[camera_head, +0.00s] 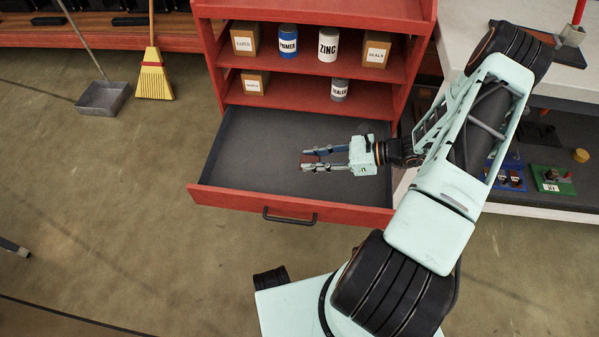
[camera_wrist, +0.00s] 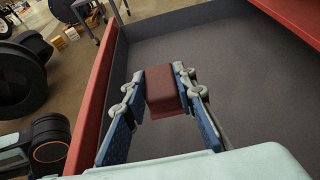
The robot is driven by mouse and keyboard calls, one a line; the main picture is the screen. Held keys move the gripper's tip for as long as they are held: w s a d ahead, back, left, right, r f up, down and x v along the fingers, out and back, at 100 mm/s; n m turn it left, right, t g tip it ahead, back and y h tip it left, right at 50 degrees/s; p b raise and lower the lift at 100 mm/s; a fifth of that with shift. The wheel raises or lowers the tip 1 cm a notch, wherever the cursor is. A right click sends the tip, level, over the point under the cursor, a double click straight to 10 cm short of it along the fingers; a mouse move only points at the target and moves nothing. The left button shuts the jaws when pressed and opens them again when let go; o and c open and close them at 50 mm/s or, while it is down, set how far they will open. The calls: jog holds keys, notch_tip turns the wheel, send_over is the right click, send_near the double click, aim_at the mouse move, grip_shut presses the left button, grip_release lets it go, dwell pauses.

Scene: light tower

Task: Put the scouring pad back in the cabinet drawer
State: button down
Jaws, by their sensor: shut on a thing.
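My gripper (camera_head: 309,161) is shut on a small dark red block, the scouring pad (camera_head: 311,158). In the wrist view the pad (camera_wrist: 163,90) sits between the two fingertips. The cabinet drawer (camera_head: 238,165) is pulled out, with a grey floor, a red front and a dark handle. The gripper and pad are over the drawer, inside its outline in the head view. The drawer floor (camera_wrist: 235,90) shows bare around the pad in the wrist view. The height of the pad above the floor is hard to tell.
The red cabinet (camera_head: 213,60) has shelves above the drawer with boxes and cans, including a ZINC can (camera_head: 328,45). A yellow broom (camera_head: 153,78) and a dustpan (camera_head: 103,98) stand at left. A workbench (camera_head: 575,85) is at right. The rest of the drawer looks empty.

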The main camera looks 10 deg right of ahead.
jog(key=b, duration=0.1)
send_over(301, 177)
notch_tip(301, 177, down, 5)
jog(key=shift+s, duration=0.15)
jog(key=shift+w+a+f+b, duration=0.15)
jog(key=shift+f+b, duration=0.3)
jog(key=shift+f, duration=0.45)
jog(key=shift+w+a+f+b, duration=0.15)
jog(key=shift+f+b, duration=0.25)
jog(key=shift+f, duration=0.5)
jog(key=shift+s+f, duration=0.1)
jog(key=shift+f, duration=0.15)
jog(key=c, duration=1.6)
grip_release()
jog(key=shift+r, duration=0.2)
jog(key=shift+d+r, duration=0.2)
jog(key=shift+d, duration=0.05)
jog(key=p+v, duration=0.2)
jog(key=v, duration=0.9)
jog(key=shift+s+d, duration=0.2)
jog(key=shift+s, duration=0.05)
